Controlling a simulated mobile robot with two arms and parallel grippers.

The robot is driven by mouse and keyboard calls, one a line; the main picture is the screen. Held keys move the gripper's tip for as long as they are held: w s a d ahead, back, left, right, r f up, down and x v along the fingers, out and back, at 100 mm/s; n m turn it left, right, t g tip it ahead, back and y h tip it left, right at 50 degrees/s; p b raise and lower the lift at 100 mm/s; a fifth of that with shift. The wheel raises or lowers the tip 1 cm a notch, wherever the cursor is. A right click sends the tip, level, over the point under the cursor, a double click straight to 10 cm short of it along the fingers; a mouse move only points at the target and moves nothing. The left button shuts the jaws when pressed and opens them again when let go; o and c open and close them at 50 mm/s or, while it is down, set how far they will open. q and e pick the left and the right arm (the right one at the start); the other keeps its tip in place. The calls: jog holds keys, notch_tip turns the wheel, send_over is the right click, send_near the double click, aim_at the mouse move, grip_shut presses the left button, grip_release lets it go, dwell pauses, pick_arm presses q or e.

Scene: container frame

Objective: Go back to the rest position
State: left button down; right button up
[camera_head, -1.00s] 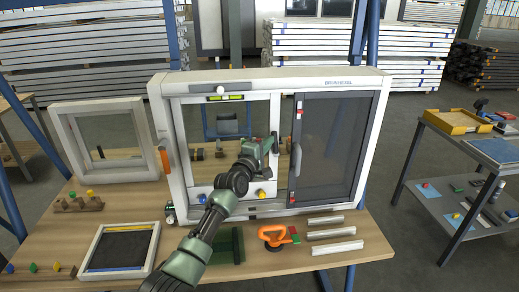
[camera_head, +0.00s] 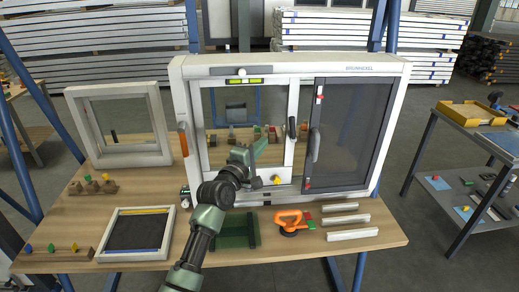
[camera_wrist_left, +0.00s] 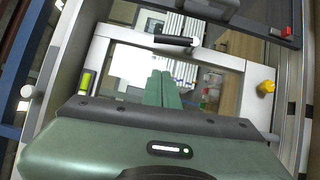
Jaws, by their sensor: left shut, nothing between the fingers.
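My left gripper (camera_head: 262,149) is shut and empty, in front of the left pane of the white window frame (camera_head: 390,130). Its green fingers show pressed together in the left wrist view (camera_wrist_left: 164,88), with the sash (camera_wrist_left: 221,60) behind them. The dark handle (camera_head: 291,128) on the right side of that sash is a little right of and above my fingertips, apart from them. It also shows in the wrist view (camera_wrist_left: 176,40). My right gripper is not in view.
A grey cart (camera_head: 430,165) stands at right.

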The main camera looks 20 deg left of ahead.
pick_arm(q)
jog(key=shift+s+d, duration=0.1)
jog(key=shift+s, duration=0.15)
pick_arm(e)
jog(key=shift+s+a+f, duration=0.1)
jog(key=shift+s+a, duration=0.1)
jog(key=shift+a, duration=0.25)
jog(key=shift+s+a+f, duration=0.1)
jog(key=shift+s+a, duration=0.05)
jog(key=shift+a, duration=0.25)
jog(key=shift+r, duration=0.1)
